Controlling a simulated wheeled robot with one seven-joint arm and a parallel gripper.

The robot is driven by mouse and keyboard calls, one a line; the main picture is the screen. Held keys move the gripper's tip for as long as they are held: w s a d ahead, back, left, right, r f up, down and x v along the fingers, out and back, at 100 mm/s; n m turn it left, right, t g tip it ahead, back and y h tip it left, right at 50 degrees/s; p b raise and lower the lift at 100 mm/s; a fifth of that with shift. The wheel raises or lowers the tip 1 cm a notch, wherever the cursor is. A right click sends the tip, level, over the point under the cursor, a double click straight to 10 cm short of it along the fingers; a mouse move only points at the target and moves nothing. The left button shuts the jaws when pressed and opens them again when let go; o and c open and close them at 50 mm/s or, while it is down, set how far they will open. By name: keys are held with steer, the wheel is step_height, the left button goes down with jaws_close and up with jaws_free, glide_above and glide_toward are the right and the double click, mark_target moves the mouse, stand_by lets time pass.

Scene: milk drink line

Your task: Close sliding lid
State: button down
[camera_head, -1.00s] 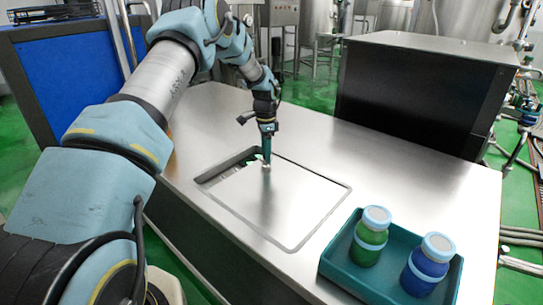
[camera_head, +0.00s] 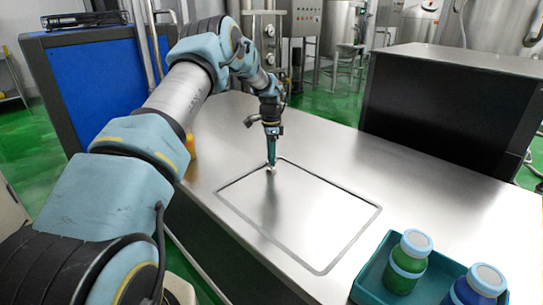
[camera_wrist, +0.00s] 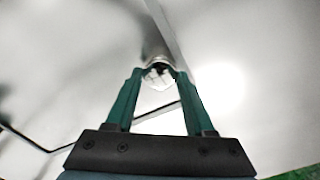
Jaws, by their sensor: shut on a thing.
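The sliding lid (camera_head: 300,215) is a flat metal plate in the bench top. It fills its rectangular frame, and I see no open gap around it in the head view. A small round metal knob (camera_wrist: 158,60) stands near the lid's far left corner. My gripper (camera_head: 271,165) points down at that knob. In the wrist view, the two green fingers of my gripper (camera_wrist: 158,76) are closed around the knob. The fingers partly hide the knob in the head view.
A teal tray (camera_head: 369,280) at the bench's front right holds a green bottle (camera_head: 407,265) and a blue bottle (camera_head: 470,292).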

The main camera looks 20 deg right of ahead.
steer(key=c, duration=0.6)
jaws_free()
steer(key=shift+w+a, duration=0.2)
steer(key=shift+w, duration=0.15)
steer(key=o, duration=0.3)
steer(key=shift+s, duration=0.1)
steer(key=shift+o, duration=0.2)
steer(key=shift+d, duration=0.1)
step_height(320, 180, up, 11)
steer(key=b, duration=0.1)
steer(key=shift+b, duration=0.3)
steer(key=s+a+r+n+p, duration=0.1)
steer(key=s+a+r+n, duration=0.2)
steer(key=a, duration=0.4)
steer(key=s+a+r+n+t+p, duration=0.1)
steer(key=s+a+r+n, duration=0.15)
steer(key=s+a, duration=0.35)
steer(key=s+a+r+n+p, duration=0.1)
steer(key=s+a+r+n, duration=0.2)
steer(key=a, duration=0.4)
steer(key=s+a+n+p, duration=0.2)
steer(key=s+a+n, duration=0.7)
steer(key=s, duration=0.7)
steer(key=a+f, duration=0.1)
steer(key=a, duration=0.2)
steer(key=shift+s+a+t, duration=0.2)
steer(key=shift+s+t, duration=0.1)
steer(key=shift+s, duration=0.1)
